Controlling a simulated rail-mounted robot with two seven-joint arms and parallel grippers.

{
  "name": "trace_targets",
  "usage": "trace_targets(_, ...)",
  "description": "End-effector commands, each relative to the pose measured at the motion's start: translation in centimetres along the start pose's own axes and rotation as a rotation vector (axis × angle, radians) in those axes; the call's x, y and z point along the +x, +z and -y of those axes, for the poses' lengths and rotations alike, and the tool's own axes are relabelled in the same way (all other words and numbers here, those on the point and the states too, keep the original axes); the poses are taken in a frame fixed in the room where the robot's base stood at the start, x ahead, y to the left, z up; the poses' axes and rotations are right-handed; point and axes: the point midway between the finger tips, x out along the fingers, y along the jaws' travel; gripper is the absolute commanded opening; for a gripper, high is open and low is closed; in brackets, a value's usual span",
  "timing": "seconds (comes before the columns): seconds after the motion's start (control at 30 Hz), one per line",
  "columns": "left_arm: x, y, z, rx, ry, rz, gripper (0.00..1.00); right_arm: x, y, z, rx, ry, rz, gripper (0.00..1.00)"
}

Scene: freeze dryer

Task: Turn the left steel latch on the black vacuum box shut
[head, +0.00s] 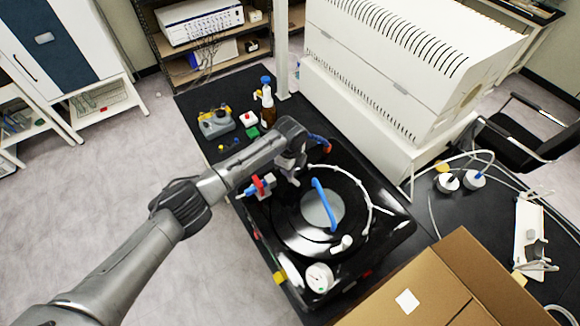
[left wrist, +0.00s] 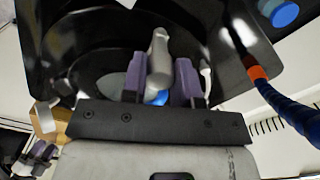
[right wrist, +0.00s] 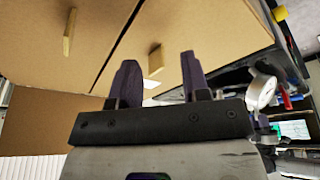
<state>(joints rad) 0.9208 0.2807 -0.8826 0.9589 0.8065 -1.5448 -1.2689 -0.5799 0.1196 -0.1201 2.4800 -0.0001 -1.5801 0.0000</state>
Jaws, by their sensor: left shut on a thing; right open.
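The black vacuum box (head: 375,228) sits on the dark bench in the head view, with a round lid (head: 320,207) and a blue handle (head: 324,204). My left gripper (head: 291,176) is low over the lid's upper left edge. In the left wrist view the left steel latch (left wrist: 159,62) stands between the fingers of my left gripper (left wrist: 160,82), which is shut on it. The arm largely hides this latch in the head view. Another pale latch (head: 342,244) shows at the lid's lower edge. My right gripper (right wrist: 160,82) is open and empty in its wrist view.
A cardboard box (head: 440,275) stands close to the vacuum box at the lower right and lies before my right gripper. A pressure gauge (head: 319,276) is on the vacuum box's near side. Brown bottle (head: 268,108) and small parts lie behind. A large white machine (head: 385,95) borders the bench.

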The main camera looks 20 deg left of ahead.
Motion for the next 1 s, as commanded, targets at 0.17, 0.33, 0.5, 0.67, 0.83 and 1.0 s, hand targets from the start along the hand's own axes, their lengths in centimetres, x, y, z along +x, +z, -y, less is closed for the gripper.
trace_targets(0.17,-0.1,-0.1,0.0,0.003,-0.001,-0.001,0.04,0.0,0.0,0.1,0.004,-0.003,-0.001,0.43)
trace_targets(0.33,-0.1,-0.1,0.0,0.003,-0.001,-0.001,0.32,0.0,0.0,0.1,0.004,-0.004,-0.001,0.43)
trace_targets(0.5,-0.1,-0.1,0.0,0.002,-0.001,0.0,0.48,0.0,0.0,0.1,0.004,-0.003,0.0,0.43)
trace_targets(0.67,-0.1,0.0,0.0,0.001,0.0,0.0,0.53,0.0,0.0,0.1,0.002,-0.002,0.0,0.43)
trace_targets(0.83,-0.2,0.0,0.0,0.001,-0.001,0.0,0.53,0.0,0.0,-0.1,-0.003,0.002,0.001,0.43)
trace_targets(1.0,-1.7,0.0,0.1,0.001,-0.004,0.0,0.53,0.3,0.2,-0.2,-0.006,0.005,0.001,0.43)
